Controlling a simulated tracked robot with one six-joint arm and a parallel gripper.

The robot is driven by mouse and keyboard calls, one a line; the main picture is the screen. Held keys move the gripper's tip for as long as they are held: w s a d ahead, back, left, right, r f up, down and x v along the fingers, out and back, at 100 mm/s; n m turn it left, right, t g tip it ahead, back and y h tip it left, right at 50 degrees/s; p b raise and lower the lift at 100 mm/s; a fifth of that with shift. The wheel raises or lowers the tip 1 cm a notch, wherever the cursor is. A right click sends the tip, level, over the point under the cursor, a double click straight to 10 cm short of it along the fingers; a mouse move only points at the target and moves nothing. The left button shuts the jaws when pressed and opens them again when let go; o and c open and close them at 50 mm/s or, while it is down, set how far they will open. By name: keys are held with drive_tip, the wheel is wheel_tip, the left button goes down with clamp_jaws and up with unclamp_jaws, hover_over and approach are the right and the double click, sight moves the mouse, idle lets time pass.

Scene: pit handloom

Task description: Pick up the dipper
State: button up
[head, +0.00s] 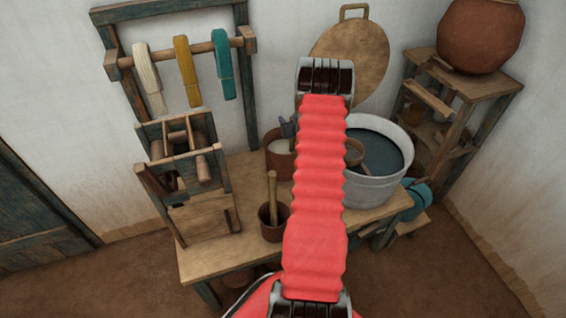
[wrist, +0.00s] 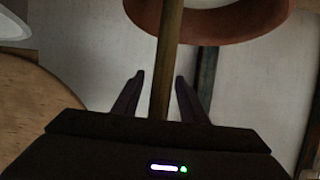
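My gripper (head: 288,128) shows only in part, beside the arm and above a terracotta pot with pale contents (head: 280,160). In the wrist view a long wooden stick (wrist: 168,60), probably the dipper's handle, runs between the fingers of my gripper (wrist: 157,88). The fingers are apart, with a gap on both sides of the stick. Its lower end is hidden by the gripper body.
The terracotta pot's rim (wrist: 270,25) is close in the wrist view. A smaller pot with a wooden handle (head: 273,210) stands on the table (head: 215,262). A wooden frame (head: 205,220) is at left, a round tray (head: 372,50) behind, and a shelf (head: 455,110) at right.

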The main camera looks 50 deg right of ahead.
drive_tip(key=shift+c, duration=0.4)
clamp_jaws()
drive_tip(key=shift+r, duration=0.1)
wheel_tip(320, 180, up, 28)
idle(0.8)
idle(0.5)
